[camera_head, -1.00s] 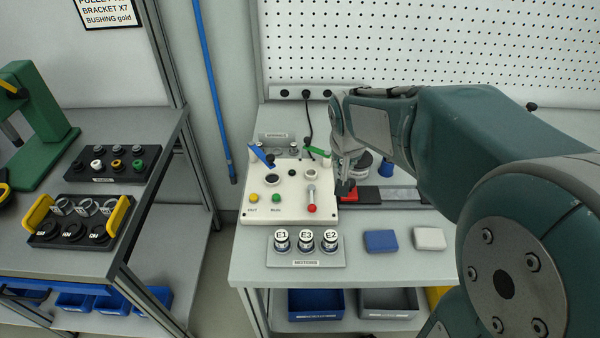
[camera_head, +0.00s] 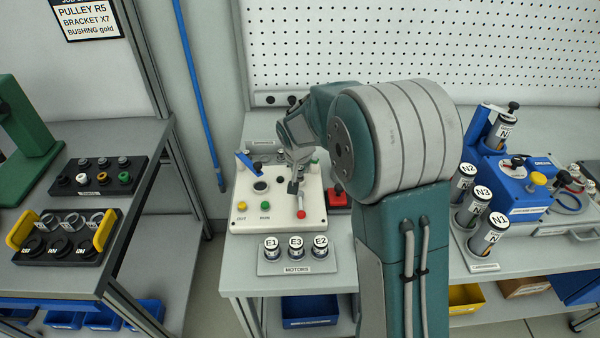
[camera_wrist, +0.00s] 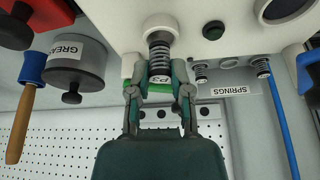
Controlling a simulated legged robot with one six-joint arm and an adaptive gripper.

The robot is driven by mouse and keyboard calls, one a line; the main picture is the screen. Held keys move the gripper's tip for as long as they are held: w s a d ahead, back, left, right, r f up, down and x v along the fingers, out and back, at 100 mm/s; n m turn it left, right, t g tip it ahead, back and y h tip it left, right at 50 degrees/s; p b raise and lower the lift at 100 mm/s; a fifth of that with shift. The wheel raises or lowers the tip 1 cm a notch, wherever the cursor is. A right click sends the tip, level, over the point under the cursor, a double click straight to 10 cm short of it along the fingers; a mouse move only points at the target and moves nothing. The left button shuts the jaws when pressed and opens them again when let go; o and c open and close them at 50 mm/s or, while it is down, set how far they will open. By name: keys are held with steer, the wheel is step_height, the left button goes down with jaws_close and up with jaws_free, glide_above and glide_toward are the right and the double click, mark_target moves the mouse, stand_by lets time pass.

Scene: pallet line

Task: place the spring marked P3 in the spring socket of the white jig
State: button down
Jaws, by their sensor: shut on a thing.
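The white jig (camera_head: 252,212) lies flat on the bench, with a dark round socket, coloured buttons and a red-knobbed lever. My gripper (camera_head: 294,184) is over the jig's right part, pointing down. In the wrist view my gripper (camera_wrist: 160,88) is shut on the spring marked P3 (camera_wrist: 160,58), with its white P3 label between the fingers. The coil's far end meets or nearly meets a pale round feature on the jig face (camera_wrist: 120,25). I cannot tell whether it is seated. In the head view the spring is too small to make out.
A rack labelled SPRINGS (camera_wrist: 235,88) holding other springs stands behind the jig. A red block (camera_head: 338,193) is close right of it. The motors tray (camera_head: 297,267) is in front. A grease can (camera_wrist: 75,70) and a wooden-handled tool (camera_wrist: 27,110) show in the wrist view.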

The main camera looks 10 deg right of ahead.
steer(key=shift+a+f, duration=0.25)
steer(key=shift+f, duration=0.8)
steer(key=c, duration=0.5)
jaws_free()
steer(key=shift+c, duration=0.2)
steer(key=shift+d, duration=0.15)
steer(key=shift+r, duration=0.1)
steer(key=v, duration=1.2)
steer(key=s+r+n, duration=0.2)
steer(key=s+r, duration=0.1)
steer(key=s, duration=1)
steer(key=s+d+r+n+t+y, duration=0.1)
steer(key=s+r, duration=0.2)
steer(key=s, duration=1.1)
steer(key=shift+s+d+r+n, duration=0.2)
steer(key=shift+s+r+n, duration=0.1)
steer(key=shift+n, duration=0.1)
steer(key=shift+w, duration=0.1)
